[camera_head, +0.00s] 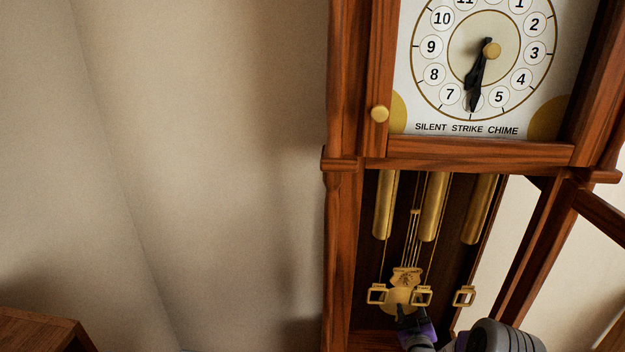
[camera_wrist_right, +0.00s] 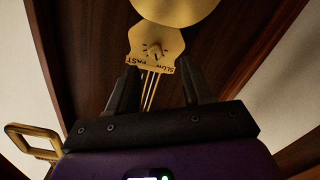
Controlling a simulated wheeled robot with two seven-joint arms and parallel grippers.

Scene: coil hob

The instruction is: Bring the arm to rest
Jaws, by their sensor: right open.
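My right gripper (camera_head: 404,314) reaches in from the bottom of the head view, low in the clock case, by the pendulum (camera_head: 406,278). In the right wrist view its two dark fingers (camera_wrist_right: 160,78) stand apart with no object gripped. The brass plate marked SLOW and FAST (camera_wrist_right: 152,50) shows just beyond the fingertips, with thin rods in the gap between the fingers. I cannot tell whether a finger touches the pendulum. Part of the round brass bob (camera_wrist_right: 178,8) shows above the plate. My left gripper is not in view.
The tall wooden clock (camera_head: 345,235) has a white dial (camera_head: 440,85) above. Several brass weights (camera_head: 383,205) hang in the case above brass hooks (camera_head: 464,296). An open wooden door frame (camera_head: 535,255) is on the right. A wooden furniture corner (camera_head: 40,335) is at lower left.

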